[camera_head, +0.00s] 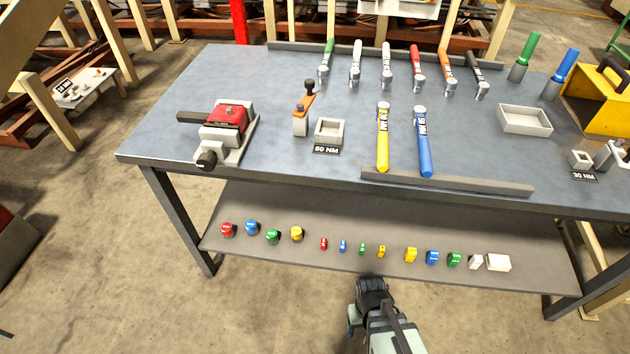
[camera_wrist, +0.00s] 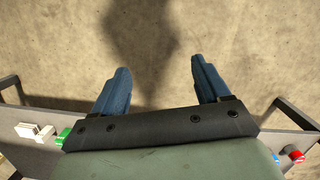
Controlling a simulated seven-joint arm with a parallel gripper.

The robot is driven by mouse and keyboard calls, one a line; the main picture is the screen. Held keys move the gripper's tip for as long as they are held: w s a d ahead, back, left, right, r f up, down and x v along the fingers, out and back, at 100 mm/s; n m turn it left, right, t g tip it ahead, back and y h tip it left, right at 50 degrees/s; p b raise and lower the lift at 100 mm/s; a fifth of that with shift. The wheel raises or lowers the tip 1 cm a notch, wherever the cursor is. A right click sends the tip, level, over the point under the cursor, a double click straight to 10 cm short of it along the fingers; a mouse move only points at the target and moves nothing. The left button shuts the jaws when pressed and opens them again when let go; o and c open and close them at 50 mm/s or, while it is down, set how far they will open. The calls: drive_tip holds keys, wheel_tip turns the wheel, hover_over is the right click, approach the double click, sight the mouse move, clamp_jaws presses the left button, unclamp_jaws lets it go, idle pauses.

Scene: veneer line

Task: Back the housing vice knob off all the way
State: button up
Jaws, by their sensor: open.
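The housing vice (camera_head: 226,130) stands at the left front of the workbench, with a red housing (camera_head: 228,116) in it. Its dark knob (camera_head: 206,159) faces the bench's front edge. A dark bar sticks out to the vice's left. How far the knob is turned cannot be told. My gripper (camera_head: 370,284) is in front of the bench, below and right of the vice and well apart from it. In the wrist view its two blue fingers (camera_wrist: 160,84) are spread wide with only bare floor between them.
The bench top (camera_head: 180,150) carries a yellow wrench (camera_head: 383,140), a blue wrench (camera_head: 424,145), an orange-topped stand (camera_head: 302,115) and a row of wrenches at the back. A lower shelf (camera_head: 320,215) holds several small coloured parts. The floor in front is clear.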

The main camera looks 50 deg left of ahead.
drive_tip(key=s+a+r+n+t+y, duration=0.1)
drive_tip(key=s+a+r+n, duration=0.2)
drive_tip(key=s+a+r, duration=0.45)
drive_tip(key=s+a+r+n+t+y, duration=0.15)
drive_tip(key=s+a+r, duration=0.3)
drive_tip(key=a, duration=0.55)
drive_tip(key=s+a+r+n+t+y, duration=0.1)
drive_tip(key=s+a+r+y, duration=0.2)
drive_tip(key=s+a+r, duration=0.55)
drive_tip(key=s+a+r+n+t+y, duration=0.25)
drive_tip(key=s+a+r, duration=0.35)
drive_tip(key=s+r, duration=0.45)
drive_tip(key=m+t+y, duration=0.4)
drive_tip(key=m, duration=0.4)
approach(205, 165)
drive_tip(key=s+d, duration=0.1)
drive_tip(key=d, duration=0.1)
drive_tip(key=m, duration=0.4)
drive_tip(key=x, duration=1.3)
drive_tip(key=shift+s+a+r, duration=0.1)
drive_tip(key=shift+a+r, duration=0.3)
